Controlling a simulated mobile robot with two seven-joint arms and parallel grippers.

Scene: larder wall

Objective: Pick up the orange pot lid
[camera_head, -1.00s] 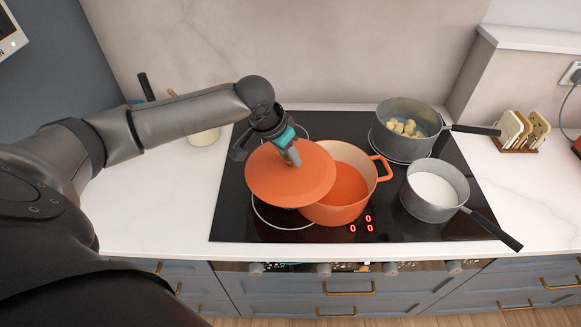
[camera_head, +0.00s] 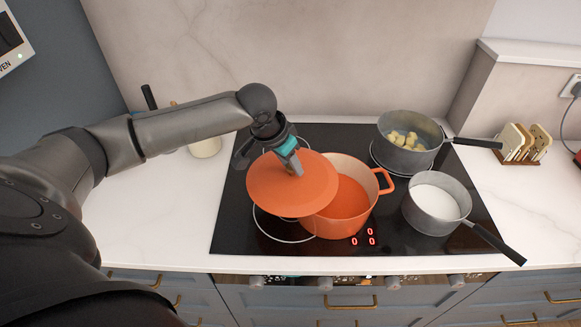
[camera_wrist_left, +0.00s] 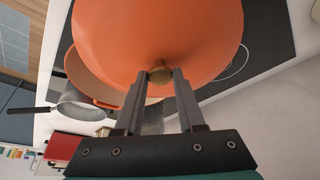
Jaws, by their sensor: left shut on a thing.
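The orange pot lid (camera_head: 288,197) is held by my left gripper (camera_head: 292,168) above the left side of the orange pot (camera_head: 352,212). In the left wrist view the lid (camera_wrist_left: 165,35) fills the upper middle. The two fingers (camera_wrist_left: 160,75) are shut on its brass knob (camera_wrist_left: 159,75). The pot is partly uncovered, with orange-red contents showing on its right side. The lid hides the pot's left part. My right gripper is not in view.
A grey saucepan of white liquid (camera_head: 437,203) stands right of the orange pot. A grey pan with yellowish pieces (camera_head: 408,141) stands behind it. All are on the black hob (camera_head: 238,226). The white counter (camera_head: 150,222) left of the hob is largely clear.

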